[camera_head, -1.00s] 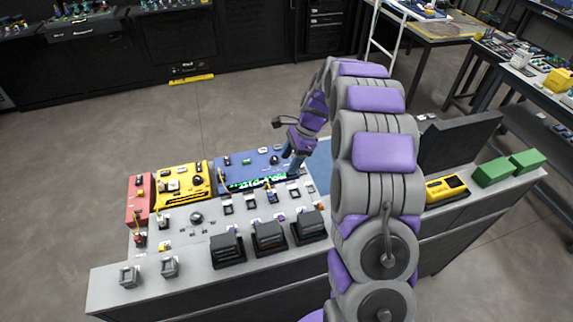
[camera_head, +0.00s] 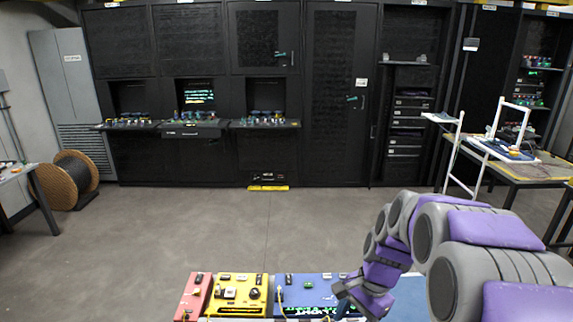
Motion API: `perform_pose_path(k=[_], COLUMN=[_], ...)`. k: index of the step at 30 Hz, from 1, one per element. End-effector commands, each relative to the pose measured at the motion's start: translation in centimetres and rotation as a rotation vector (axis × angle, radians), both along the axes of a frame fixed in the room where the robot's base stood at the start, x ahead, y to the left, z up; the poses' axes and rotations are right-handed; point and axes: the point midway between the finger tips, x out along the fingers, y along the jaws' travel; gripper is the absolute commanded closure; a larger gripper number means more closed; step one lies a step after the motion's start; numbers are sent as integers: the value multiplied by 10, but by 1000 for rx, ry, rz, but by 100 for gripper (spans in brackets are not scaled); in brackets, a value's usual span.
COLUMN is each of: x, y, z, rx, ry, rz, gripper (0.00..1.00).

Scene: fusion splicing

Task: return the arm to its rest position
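My purple and grey arm rises at the lower right of the head view and bends over toward the workbench (camera_head: 412,296). My gripper (camera_head: 350,298) is at the arm's far end, over or beside the blue panel (camera_head: 318,284) at the bottom of the view. Its fingers are small, dark and partly cut off, so I cannot tell whether they are open or hold anything. A yellow box (camera_head: 240,281) and a red box (camera_head: 197,290) stand left of the blue panel.
Black cabinets (camera_head: 335,100) with shelves of equipment line the far wall. A cable reel (camera_head: 72,180) stands at the left. A table with a white frame (camera_head: 497,150) stands at the right. The grey floor (camera_head: 200,225) between is clear.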

Motion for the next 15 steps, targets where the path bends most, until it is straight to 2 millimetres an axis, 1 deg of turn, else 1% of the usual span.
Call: perform_pose_path(k=[1,2,3,5,6,10,12,14,15], x=[-17,-27,-40,-60,-73,-117,-141,-160,-174], y=[4,6,8,11,13,16,16,16,16], z=[7,10,12,18,20,25,25,26,25], rx=[-10,-16,-22,-34,-40,-62,-72,-82,-86], ry=[-14,-19,-21,-32,-36,-52,-54,-61,-61], rz=[60,95,143,214,263,416,498,568,615], gripper=[40,40,40,40,40,40,40,40,40])
